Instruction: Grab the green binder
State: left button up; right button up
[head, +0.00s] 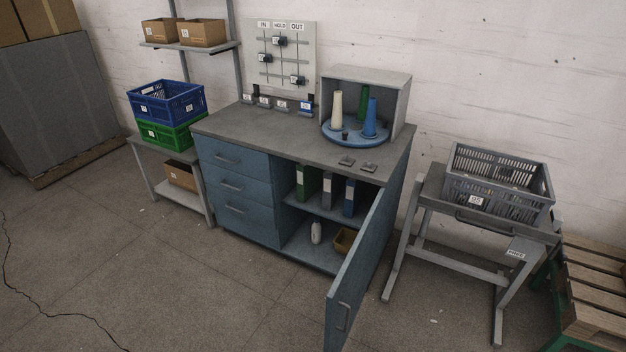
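The green binder (307,184) stands upright on the upper shelf inside the blue cabinet (236,190). It is the leftmost of three binders and has a pale label on its spine. A grey binder (327,193) stands to its right, and a blue binder (349,198) stands farther right. The cabinet door (362,262) is swung open toward the front right, leaving the shelf exposed. Neither of my grippers shows in the head view.
A white bottle-like item (316,233) and a yellow bin (344,240) are on the cabinet's bottom. A grey crate (498,184) sits on a stand at right. A dark cable (50,308) lies on the floor at left. The floor before the drawers is clear.

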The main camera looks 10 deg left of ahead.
aim_at(309, 179)
jog(key=i+j+u, duration=0.4)
jog(key=i+j, duration=1.15)
jog(key=i+j+u, duration=0.15)
jog(key=i, duration=1.1)
